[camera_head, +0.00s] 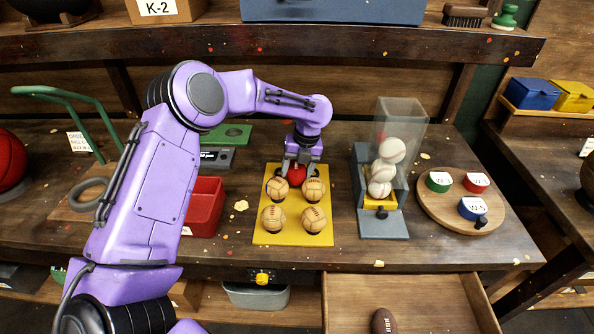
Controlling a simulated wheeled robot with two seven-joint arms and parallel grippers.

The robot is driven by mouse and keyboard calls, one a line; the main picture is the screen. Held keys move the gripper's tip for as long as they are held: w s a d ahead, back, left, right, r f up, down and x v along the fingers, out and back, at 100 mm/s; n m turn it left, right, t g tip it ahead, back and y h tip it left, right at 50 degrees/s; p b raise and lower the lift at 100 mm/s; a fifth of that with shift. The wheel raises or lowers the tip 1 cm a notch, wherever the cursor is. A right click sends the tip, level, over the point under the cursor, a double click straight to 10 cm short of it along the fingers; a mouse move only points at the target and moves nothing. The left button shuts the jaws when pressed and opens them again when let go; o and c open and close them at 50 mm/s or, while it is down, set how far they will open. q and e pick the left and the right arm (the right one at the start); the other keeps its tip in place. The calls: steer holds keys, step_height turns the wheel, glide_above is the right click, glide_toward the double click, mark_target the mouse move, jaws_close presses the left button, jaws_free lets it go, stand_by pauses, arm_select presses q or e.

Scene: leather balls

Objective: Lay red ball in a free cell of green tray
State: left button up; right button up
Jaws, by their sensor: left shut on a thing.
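My left gripper (299,168) reaches down over the back of a yellow tray (291,239). It is shut on a red ball (295,177), which is partly hidden by the fingers and a tan ball. I cannot tell whether the red ball touches the tray. Several tan stitched balls sit on the yellow tray, such as one at the front left (273,218) and one at the back right (314,190). I see no clear green tray; a flat green plate (236,134) lies behind my arm on a grey device. My right gripper is out of view.
A red bin (204,207) stands left of the yellow tray. A clear dispenser with white balls (391,151) stands to its right, then a round wooden board (435,207) with colored pieces. An open drawer (440,302) holds a brown ball. A shelf (400,45) spans the back.

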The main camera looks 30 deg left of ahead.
arm_select(q)
steer(key=shift+f, duration=0.5)
steer(key=o, duration=1.1)
steer(key=shift+f, duration=0.15)
